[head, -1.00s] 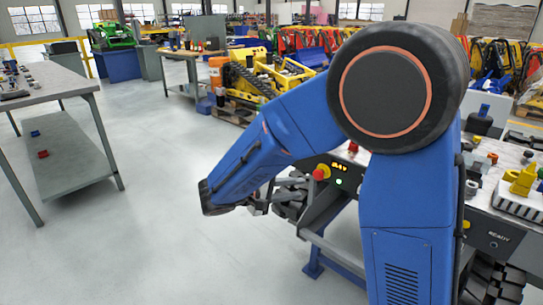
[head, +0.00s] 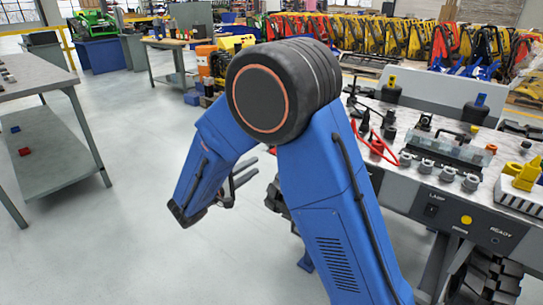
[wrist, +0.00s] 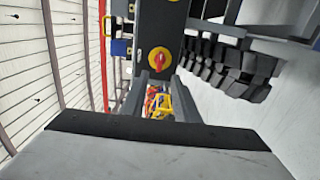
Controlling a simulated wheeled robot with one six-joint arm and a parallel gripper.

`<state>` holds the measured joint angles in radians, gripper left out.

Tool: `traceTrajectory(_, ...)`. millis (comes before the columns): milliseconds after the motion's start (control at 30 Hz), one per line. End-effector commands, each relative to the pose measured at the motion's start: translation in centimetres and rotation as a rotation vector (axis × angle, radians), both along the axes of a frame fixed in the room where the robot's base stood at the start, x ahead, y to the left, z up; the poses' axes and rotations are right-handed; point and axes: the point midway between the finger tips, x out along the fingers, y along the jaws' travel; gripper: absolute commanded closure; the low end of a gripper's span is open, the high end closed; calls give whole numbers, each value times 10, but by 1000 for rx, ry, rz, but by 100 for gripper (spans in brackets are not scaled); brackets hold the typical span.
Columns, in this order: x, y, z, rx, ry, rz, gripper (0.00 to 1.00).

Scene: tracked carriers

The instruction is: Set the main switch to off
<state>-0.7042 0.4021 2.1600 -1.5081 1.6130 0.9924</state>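The main switch (wrist: 160,58) is a red rotary knob on a round yellow plate, set on a dark panel in the wrist view. Its exact setting cannot be read. In the head view my arm hides it. My gripper (wrist: 158,88) is open and empty, its two fingers pointing at the panel, with the knob showing between and beyond their tips. It appears apart from the knob. The gripper (head: 237,185) also shows in the head view, left of the bench.
The bench front (head: 400,195) has a lamp switch (head: 431,210) and a yellow button (head: 466,220). A black tracked part (wrist: 235,68) lies right of the panel in the wrist view. A grey table (head: 45,85) stands left, with clear floor (head: 130,230) between.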

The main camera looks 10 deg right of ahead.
Motion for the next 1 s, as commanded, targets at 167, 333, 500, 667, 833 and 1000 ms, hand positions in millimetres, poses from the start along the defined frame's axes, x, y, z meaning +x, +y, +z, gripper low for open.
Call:
traceTrajectory(167,19,-27,0,1,1,-4,72)
traceTrajectory(333,36,-50,0,1,1,-4,72)
traceTrajectory(500,51,-71,0,1,1,-3,72)
traceTrajectory(667,61,-84,0,1,1,-2,72)
traceTrajectory(833,65,-89,0,1,1,0,72)
traceTrajectory(1000,65,-90,0,1,1,0,72)
